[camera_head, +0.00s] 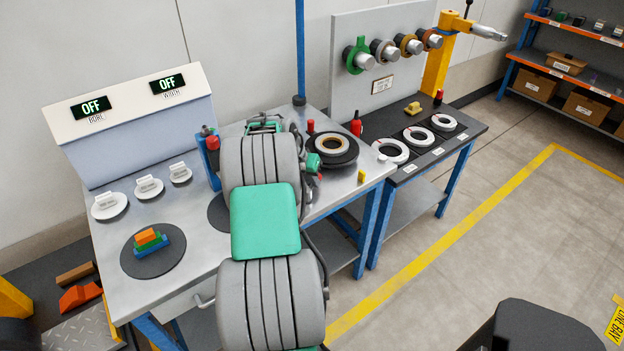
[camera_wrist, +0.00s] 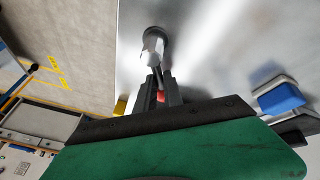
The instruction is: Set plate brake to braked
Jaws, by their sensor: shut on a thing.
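In the head view the round dark plate (camera_head: 340,161) lies on the steel bench with a pale and brown ring (camera_head: 332,144) on it. My arm covers the area just left of the plate, so my gripper's fingers are mostly hidden there. In the wrist view my gripper (camera_wrist: 159,86) is shut with its dark fingers close together. A small red part (camera_wrist: 165,95) shows between them; it seems to be the plate brake's handle, but most of it is hidden. A grey-white post (camera_wrist: 152,48) stands just beyond the fingertips. The brake's position cannot be read.
A yellow block (camera_head: 361,177) lies near the bench edge. The dark side table (camera_head: 462,133) holds several white rings. A display box (camera_head: 135,130) reads OFF twice.

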